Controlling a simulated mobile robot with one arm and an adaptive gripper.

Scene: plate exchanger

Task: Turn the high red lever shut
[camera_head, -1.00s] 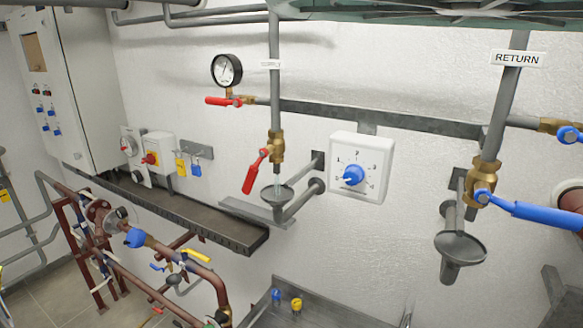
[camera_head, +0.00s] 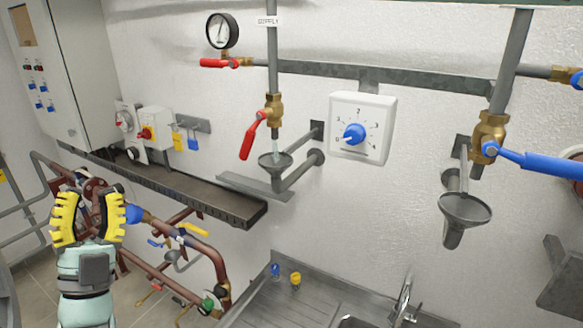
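One red lever (camera_head: 218,63) lies horizontal on the small brass valve below the pressure gauge (camera_head: 221,30), the higher of two red levers. The other red lever (camera_head: 249,138) slants down and left from the brass valve (camera_head: 273,110) on the vertical supply pipe. A thin stream runs from this pipe into the grey funnel (camera_head: 275,161). My gripper (camera_head: 88,206) is at the lower left, fingers pointing up, with a gap between its yellow fingers and nothing seen between them. It is apart from both red levers, below and left of them.
A blue lever (camera_head: 545,163) sticks out at the right from the return pipe valve. A white dial box (camera_head: 361,128) is on the wall between the pipes. A dark ledge (camera_head: 190,192) and red-brown pipes (camera_head: 150,272) are near my gripper. A metal sink counter (camera_head: 300,308) is below.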

